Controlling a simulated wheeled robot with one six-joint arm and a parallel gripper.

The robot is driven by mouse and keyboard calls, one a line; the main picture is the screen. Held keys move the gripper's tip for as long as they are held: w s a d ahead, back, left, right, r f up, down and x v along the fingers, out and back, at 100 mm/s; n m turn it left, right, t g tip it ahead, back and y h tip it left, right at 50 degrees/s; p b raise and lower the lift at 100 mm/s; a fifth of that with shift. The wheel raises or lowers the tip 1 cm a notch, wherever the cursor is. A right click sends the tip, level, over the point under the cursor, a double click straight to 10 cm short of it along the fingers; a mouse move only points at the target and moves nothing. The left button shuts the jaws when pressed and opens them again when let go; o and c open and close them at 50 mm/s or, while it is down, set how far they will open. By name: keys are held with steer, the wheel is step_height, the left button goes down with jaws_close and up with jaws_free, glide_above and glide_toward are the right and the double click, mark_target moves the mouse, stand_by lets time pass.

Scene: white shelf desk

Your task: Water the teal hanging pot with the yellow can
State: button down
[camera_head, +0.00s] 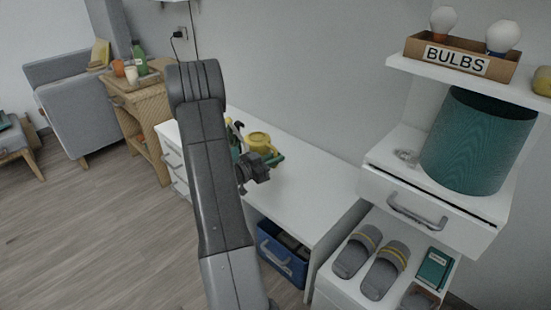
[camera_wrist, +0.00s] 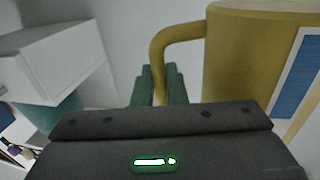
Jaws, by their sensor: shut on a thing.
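The yellow can (camera_head: 259,141) is on or just above the white desk top, partly behind my arm in the head view; I cannot tell whether it touches the desk. In the wrist view the can (camera_wrist: 250,60) fills the right side, with a blue and white label and a curved handle. My gripper (camera_head: 276,159) has green fingers, which also show in the wrist view (camera_wrist: 159,88). They are shut on the can's handle. I do not see a pot that is clearly hanging. A large teal cylinder (camera_head: 478,140) stands on the right-hand shelf unit.
The white desk top (camera_head: 300,195) is mostly clear to the right of the can. A cardboard BULBS box (camera_head: 462,57) sits on the upper shelf, above a drawer (camera_head: 425,208). Slippers (camera_head: 385,270) lie lower down. A blue crate (camera_head: 283,256) stands under the desk.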

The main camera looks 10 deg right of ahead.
mark_target(276, 152)
steer(key=shift+s+d+r+n+p, duration=0.15)
steer(key=shift+r+n+p, duration=0.95)
steer(key=shift+r+p, duration=0.6)
steer(key=shift+r+n+p, duration=0.1)
steer(key=shift+n+p, duration=0.3)
steer(key=shift+p, duration=0.25)
steer(key=shift+r+n+t+p, duration=0.3)
steer(key=shift+r+n+p, duration=0.5)
steer(key=shift+p, duration=0.25)
stand_by(2.5)
